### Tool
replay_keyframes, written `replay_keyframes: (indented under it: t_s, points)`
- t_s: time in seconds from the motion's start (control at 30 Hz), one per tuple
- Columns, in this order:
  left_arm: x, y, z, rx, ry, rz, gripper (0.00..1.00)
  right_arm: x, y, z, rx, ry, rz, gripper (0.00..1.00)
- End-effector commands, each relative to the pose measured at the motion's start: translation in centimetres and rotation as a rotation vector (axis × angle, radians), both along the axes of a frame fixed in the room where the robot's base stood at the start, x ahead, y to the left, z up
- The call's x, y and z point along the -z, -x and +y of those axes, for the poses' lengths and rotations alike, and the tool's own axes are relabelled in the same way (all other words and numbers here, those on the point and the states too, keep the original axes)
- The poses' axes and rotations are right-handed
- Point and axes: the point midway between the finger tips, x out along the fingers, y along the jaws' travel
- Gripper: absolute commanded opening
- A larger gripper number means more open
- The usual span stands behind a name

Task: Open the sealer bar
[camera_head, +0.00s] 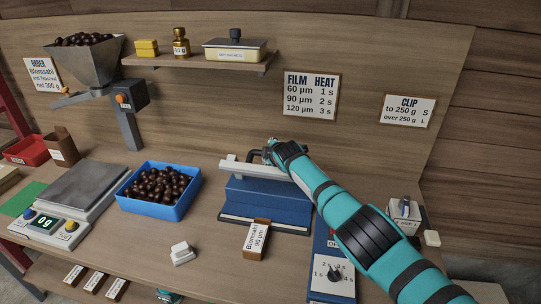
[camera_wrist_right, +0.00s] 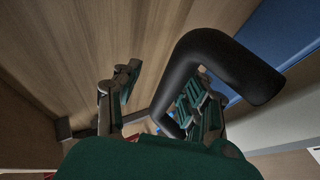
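The sealer has a blue body (camera_head: 262,200) on the bench, with a pale sealer bar (camera_head: 240,170) lying low across its top. A black bent handle (camera_head: 254,155) rises behind the bar's left part. My right gripper (camera_head: 270,152) is at this handle, its arm crossing the bar's right part. In the right wrist view the handle (camera_wrist_right: 225,62) is large and close. The right gripper's fingers (camera_wrist_right: 160,98) are apart, with the lower part of the handle between them, nearer the right finger. Whether they touch it is unclear.
A blue crate of chestnuts (camera_head: 122,200) stands left of the sealer. A small labelled box (camera_head: 256,240) stands in front of it, and a dial unit (camera_head: 333,268) lies right of that. A scale (camera_head: 68,205) is at the left. A shelf (camera_head: 195,62) hangs above.

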Motion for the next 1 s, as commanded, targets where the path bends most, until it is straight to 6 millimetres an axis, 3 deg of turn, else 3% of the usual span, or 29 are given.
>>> replay_keyframes:
  t_s: [0.53, 1.0]
  points:
    - [0.0, -0.1, 0.0, 0.001, 0.000, -0.001, 0.52, 0.2, 0.8, -0.1, -0.003, 0.000, 0.011, 0.44]
    - [0.0, -0.1, 0.0, 0.001, 0.000, -0.002, 0.52, -2.1, 4.6, -0.8, -0.002, 0.003, 0.007, 0.44]
